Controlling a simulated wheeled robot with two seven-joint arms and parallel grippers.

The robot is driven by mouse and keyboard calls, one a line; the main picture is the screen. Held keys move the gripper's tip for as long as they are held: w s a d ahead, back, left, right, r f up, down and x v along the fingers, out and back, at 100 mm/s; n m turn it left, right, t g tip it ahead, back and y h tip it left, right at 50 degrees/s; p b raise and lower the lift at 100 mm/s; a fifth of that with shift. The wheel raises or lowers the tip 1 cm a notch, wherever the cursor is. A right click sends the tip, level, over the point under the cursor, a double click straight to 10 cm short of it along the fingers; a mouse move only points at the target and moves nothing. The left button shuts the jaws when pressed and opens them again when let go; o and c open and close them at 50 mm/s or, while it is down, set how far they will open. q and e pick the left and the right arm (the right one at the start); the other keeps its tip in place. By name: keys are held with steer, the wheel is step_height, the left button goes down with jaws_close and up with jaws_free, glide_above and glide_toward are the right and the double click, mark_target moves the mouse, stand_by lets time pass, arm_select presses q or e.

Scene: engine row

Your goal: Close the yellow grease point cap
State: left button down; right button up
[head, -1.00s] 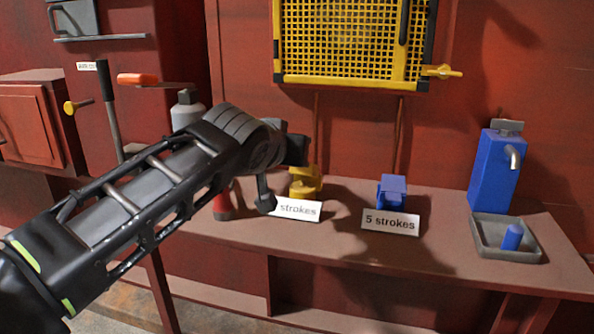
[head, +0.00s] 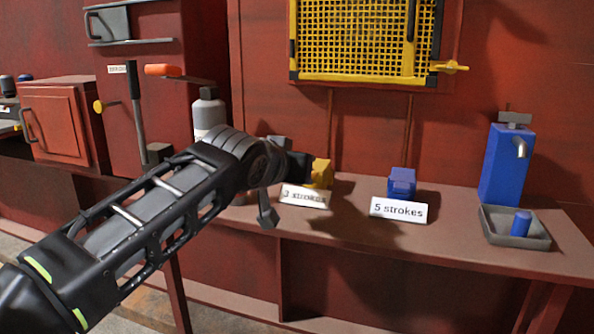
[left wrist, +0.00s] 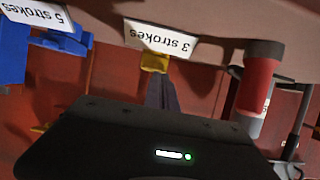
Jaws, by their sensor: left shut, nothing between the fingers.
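The yellow grease point (head: 321,172) stands on the bench behind the "3 strokes" label (head: 305,197), partly hidden by my left gripper. It also shows in the left wrist view (left wrist: 154,62), where the label (left wrist: 160,40) appears upside down. I cannot tell how its cap stands. My left gripper (head: 300,166) is at the left side of the yellow point, very close to it. In the left wrist view its dark fingers (left wrist: 162,88) are shut with nothing between them, their tips by the yellow part. Contact cannot be told. My right gripper is not in view.
A blue grease point (head: 402,182) with a "5 strokes" label (head: 399,210) stands to the right. Further right are a blue dispenser (head: 501,170) and a grey tray (head: 515,240).

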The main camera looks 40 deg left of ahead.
arm_select(q)
steer(key=shift+s+a+f+g, duration=0.15)
steer(key=shift+f+g, duration=0.15)
steer(key=shift+f, duration=0.95)
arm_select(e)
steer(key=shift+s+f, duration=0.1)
arm_select(q)
steer(key=shift+s+f, duration=0.1)
steer(key=shift+s, duration=0.1)
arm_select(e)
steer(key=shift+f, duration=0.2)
arm_select(q)
steer(key=shift+s+d, duration=0.2)
steer(key=shift+d, duration=0.05)
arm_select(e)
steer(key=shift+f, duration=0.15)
arm_select(q)
steer(key=shift+s+d+r, duration=0.1)
steer(key=shift+r, duration=0.3)
